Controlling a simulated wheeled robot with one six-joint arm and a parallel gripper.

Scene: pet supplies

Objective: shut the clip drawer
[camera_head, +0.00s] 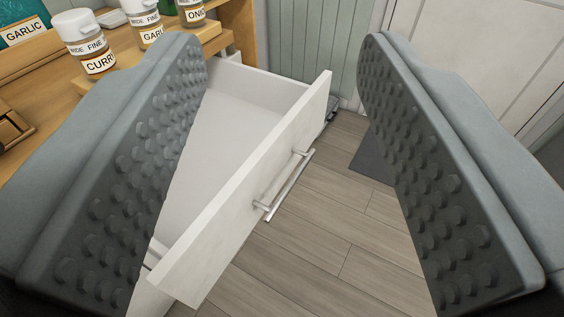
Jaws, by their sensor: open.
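The clip drawer (240,197) is white and stands pulled out, showing a bare pale floor inside. Its front panel carries a silver bar handle (287,186) on the outer face. My gripper (278,55) is open, with its two grey studded fingers spread wide. The drawer front and handle appear between the fingers in the picture. Nothing is held. The left finger hides part of the drawer's left side. I cannot tell whether either finger touches the drawer.
A wooden counter (40,78) at the upper left holds spice jars, including a curry jar (93,48). Wood floor (310,250) lies open right of the drawer. A dark mat (372,160), a green panelled wall (300,35) and a white door (480,45) are behind.

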